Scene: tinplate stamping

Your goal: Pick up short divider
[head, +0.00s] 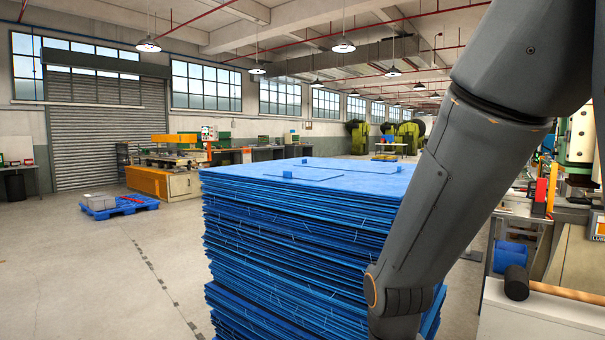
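A tall stack of thin blue sheets, perhaps the dividers (290,240), stands in the middle of the head view. Its edges are slightly uneven. On its flat top, thin raised outlines (318,175) show, but I cannot tell whether they are separate short pieces. I cannot single out a short divider. My dark grey arm crosses the right side, in front of the stack's right part, and hides it. My gripper is out of view, so its state and distance from the stack do not show.
A mallet with a black head (516,283) lies on a light surface (530,318) at the lower right. A blue pallet (120,208) with grey pieces lies on the floor at the left, near an orange machine (165,184). The left floor is otherwise open.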

